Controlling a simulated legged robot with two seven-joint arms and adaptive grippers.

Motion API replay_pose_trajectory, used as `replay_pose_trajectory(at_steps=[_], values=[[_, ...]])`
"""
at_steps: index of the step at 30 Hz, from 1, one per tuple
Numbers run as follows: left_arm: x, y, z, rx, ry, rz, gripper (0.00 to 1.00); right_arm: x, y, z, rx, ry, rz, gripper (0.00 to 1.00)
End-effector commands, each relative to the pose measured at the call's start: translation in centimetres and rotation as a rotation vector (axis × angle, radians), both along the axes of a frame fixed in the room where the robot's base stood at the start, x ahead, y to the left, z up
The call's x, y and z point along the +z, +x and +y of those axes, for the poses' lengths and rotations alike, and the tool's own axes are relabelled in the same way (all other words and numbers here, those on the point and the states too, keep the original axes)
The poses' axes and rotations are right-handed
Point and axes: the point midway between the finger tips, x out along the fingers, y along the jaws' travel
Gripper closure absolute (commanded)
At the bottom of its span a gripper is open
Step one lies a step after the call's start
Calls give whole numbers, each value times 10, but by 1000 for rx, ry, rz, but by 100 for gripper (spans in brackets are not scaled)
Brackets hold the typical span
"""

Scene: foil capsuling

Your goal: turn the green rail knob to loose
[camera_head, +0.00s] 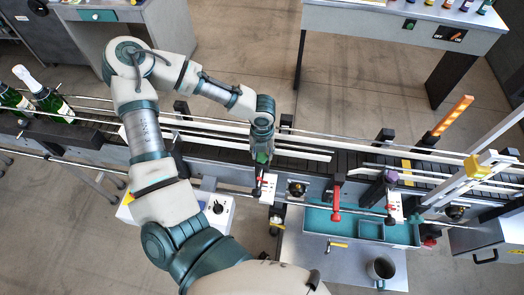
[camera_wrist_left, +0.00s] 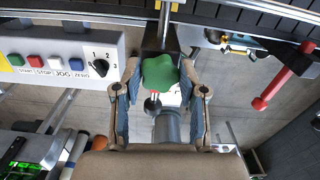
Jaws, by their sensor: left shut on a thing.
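The green rail knob (camera_head: 262,157) sits on its bracket at the near side of the conveyor, and its lobed top shows in the left wrist view (camera_wrist_left: 160,73). My left gripper (camera_head: 262,148) is over the knob, with its two fingers on either side of it, shut on it. In the left wrist view the fingers (camera_wrist_left: 160,80) flank the knob left and right. A white plate with red marks (camera_head: 266,186) is just below the knob; the knob and fingers hide most of it in the wrist view. My right gripper is not in view.
A control box with a dial (camera_wrist_left: 100,68) stands left of the knob. A red lever (camera_head: 336,200) and a purple knob (camera_head: 391,176) are to the right. A teal tray (camera_head: 312,222) and a mug (camera_head: 380,268) are nearer. Green bottles (camera_head: 50,103) stand at far left.

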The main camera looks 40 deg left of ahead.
Motion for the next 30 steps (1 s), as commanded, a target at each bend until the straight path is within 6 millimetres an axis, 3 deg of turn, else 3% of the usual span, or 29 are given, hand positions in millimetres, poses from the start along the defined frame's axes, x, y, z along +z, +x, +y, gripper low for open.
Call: replay_pose_trajectory(at_steps=[12,30], values=[[1,-4,-2,319,1,14,94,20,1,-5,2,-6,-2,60],[0,-3,-4,739,0,14,94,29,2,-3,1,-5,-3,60]])
